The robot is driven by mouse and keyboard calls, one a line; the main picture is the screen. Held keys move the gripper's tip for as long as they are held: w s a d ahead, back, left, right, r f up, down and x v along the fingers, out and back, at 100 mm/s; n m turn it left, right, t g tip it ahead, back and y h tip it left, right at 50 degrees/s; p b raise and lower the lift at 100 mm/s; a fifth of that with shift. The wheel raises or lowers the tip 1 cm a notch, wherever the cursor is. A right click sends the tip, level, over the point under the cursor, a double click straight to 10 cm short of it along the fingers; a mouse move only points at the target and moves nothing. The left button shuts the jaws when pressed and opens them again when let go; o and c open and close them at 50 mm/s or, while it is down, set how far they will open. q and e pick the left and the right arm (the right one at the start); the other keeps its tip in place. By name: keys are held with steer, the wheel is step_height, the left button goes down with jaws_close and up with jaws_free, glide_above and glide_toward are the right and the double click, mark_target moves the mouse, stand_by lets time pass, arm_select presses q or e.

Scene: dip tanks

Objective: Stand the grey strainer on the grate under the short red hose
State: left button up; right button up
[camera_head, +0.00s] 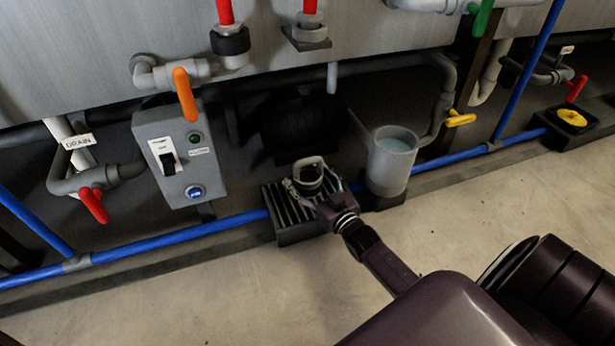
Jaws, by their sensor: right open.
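A grey strainer (308,164) with a looped rim or handle and a dark inside is on the black ribbed grate (290,231). It looks upright, but its lower part is hidden by my right gripper. My right gripper (308,190) reaches in from the lower right, with its open fingers at the strainer; I cannot tell whether they touch it. Two red hoses show at the top edge, one on the left (225,10) and one on the right (310,6). The right one is more nearly above the grate. My left gripper is not in view.
A grey cylinder of liquid (389,166) stands close to the right of the grate. A blue pipe (190,231) runs low along the wall. The floor in front is clear.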

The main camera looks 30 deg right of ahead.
steer(key=shift+r, duration=0.25)
steer(key=s+p, duration=0.2)
steer(key=s, duration=0.1)
steer(key=s+p, duration=0.2)
steer(key=s, duration=0.2)
steer(key=s+p, duration=0.2)
steer(key=s, duration=0.1)
steer(key=shift+s+a, duration=0.25)
steer(key=shift+s, duration=0.1)
steer(key=shift+s+f+p, duration=0.1)
steer(key=shift+s+p, duration=0.3)
steer(key=shift+s, duration=0.25)
